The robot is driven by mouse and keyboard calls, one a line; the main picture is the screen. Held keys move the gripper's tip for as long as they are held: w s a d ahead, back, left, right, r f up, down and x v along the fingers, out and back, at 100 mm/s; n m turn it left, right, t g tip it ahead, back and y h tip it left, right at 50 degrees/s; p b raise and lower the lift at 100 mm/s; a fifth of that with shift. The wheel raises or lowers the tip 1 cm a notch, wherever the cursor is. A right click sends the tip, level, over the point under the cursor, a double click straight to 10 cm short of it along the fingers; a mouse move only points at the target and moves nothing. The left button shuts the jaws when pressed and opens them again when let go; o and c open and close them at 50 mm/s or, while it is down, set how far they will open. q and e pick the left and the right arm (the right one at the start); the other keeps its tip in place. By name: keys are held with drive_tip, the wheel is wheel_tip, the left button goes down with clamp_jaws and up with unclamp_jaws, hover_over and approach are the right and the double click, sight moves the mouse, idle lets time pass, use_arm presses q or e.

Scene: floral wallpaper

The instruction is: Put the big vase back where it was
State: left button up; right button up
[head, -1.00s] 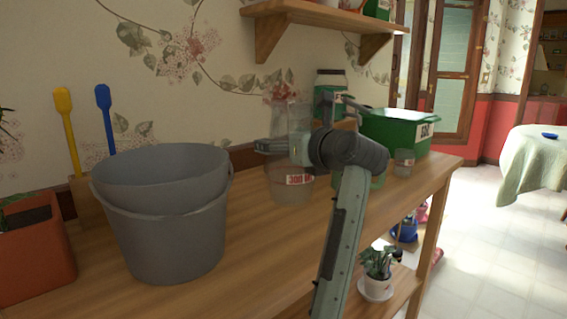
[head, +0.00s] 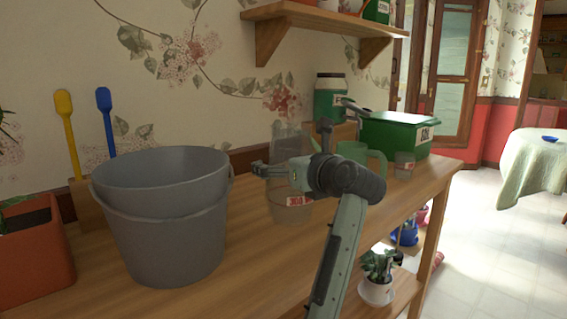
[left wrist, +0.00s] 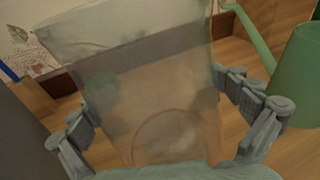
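The big vase is clear glass with a red-and-white label (head: 290,210) and stands upright on the wooden table (head: 255,262), right of the grey bucket. My left gripper (head: 292,150) is at its upper part, one finger on each side. In the left wrist view the vase (left wrist: 150,85) fills the space between the spread fingers (left wrist: 155,95), which look open and very near its sides. Whether a finger still touches the glass is hard to tell. The forearm and wrist hide part of its right side. My right gripper is not in view.
A grey bucket (head: 165,225) stands left of the vase. A green watering can (head: 375,158), a small glass (head: 403,168) and a green box (head: 395,135) stand to the right. A green jar (head: 328,100) is behind. A wall shelf (head: 320,20) hangs above.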

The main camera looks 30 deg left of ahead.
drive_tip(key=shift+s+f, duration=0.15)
use_arm(q)
drive_tip(key=b+v, duration=0.1)
drive_tip(key=v, duration=1.1)
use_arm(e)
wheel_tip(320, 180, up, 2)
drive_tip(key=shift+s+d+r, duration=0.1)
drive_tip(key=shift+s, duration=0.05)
